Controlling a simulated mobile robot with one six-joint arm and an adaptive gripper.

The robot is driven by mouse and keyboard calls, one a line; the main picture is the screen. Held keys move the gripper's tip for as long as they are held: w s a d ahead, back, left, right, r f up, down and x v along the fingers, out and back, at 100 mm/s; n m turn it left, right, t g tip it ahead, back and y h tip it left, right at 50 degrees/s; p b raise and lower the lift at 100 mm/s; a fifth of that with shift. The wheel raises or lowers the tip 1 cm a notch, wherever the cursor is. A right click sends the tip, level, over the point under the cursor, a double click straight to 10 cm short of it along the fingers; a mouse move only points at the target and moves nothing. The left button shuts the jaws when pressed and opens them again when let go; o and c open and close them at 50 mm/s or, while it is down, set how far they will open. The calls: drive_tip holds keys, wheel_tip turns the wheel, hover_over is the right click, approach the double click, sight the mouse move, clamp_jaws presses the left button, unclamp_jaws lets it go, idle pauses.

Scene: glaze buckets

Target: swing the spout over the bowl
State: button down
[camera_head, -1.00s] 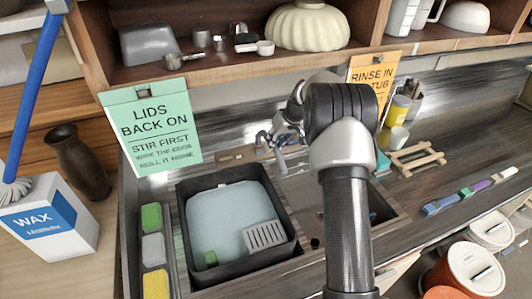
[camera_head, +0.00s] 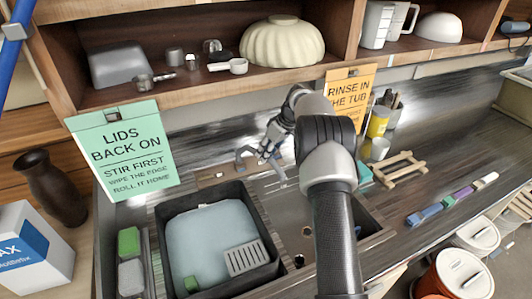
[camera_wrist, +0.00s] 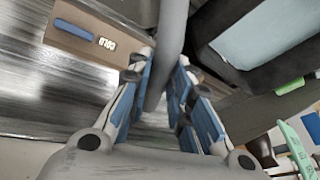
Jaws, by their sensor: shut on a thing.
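The grey spout (camera_head: 279,176) stands behind the sink in the head view, its end pointing down and forward, just right of the dark tub's back corner. My gripper (camera_head: 268,151) is at the spout, reached from the right. In the wrist view the grey tube of the spout (camera_wrist: 173,38) runs between the blue-padded fingers of my gripper (camera_wrist: 165,95), which are shut on it. The sink bowl (camera_head: 300,232) lies to the right of the tub; my arm hides much of it.
The dark tub (camera_head: 262,200) holds pale blue liquid and a grey slotted piece. A shelf (camera_head: 200,78) with a cream fluted bowl (camera_head: 282,42) is above. A green sign (camera_head: 122,152) and an orange sign (camera_head: 350,97) hang there. A wooden rack (camera_head: 398,167) stands at right.

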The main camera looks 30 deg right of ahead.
drive_tip(key=c, duration=1.4)
unclamp_jaws()
drive_tip(key=shift+c, duration=0.2)
drive_tip(key=shift+r, duration=0.1)
drive_tip(key=v, duration=1.1)
drive_tip(key=shift+s+r, duration=0.15)
drive_tip(key=shift+r, duration=0.2)
drive_tip(key=shift+d, duration=0.15)
drive_tip(key=shift+c, duration=0.2)
